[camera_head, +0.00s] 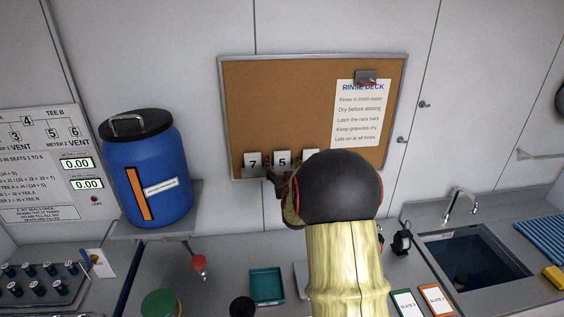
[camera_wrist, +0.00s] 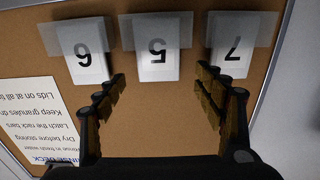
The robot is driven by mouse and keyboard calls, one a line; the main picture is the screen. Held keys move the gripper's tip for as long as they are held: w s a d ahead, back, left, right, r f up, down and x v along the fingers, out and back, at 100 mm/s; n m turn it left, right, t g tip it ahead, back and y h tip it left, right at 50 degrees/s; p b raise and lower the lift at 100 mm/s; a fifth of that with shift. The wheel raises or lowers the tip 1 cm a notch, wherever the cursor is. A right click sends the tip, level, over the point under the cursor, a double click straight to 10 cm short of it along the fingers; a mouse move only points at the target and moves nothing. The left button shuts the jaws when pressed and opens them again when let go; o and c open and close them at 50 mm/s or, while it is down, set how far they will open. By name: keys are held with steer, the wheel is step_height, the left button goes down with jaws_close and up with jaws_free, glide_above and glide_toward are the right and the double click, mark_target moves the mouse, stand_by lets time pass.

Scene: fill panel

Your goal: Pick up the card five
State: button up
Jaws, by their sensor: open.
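The card five (camera_head: 283,158) is a small white card at the bottom of the cork board, between card 7 (camera_head: 253,160) and a third card mostly hidden by my arm. In the wrist view, which is upside down, the card five (camera_wrist: 157,62) lies ahead between the fingertips of my gripper (camera_wrist: 160,76). My gripper is open and empty, with one finger on each side of it. Card 7 (camera_wrist: 230,58) is at the right there, and a third card (camera_wrist: 84,52), a 6 or a 9, at the left. Clear holders cover part of the cards.
The cork board (camera_head: 290,90) hangs on the wall with a rinse deck notice (camera_head: 360,115). A blue drum (camera_head: 146,175) stands on a shelf to the left. Below are a teal tray (camera_head: 267,286) and, at right, a sink (camera_head: 475,262).

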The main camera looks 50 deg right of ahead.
mark_target(282, 156)
steer(key=x, duration=0.4)
steer(key=shift+s+d, duration=0.1)
steer(key=shift+c, duration=0.6)
steer(key=c, duration=1.1)
steer(key=shift+c, duration=0.2)
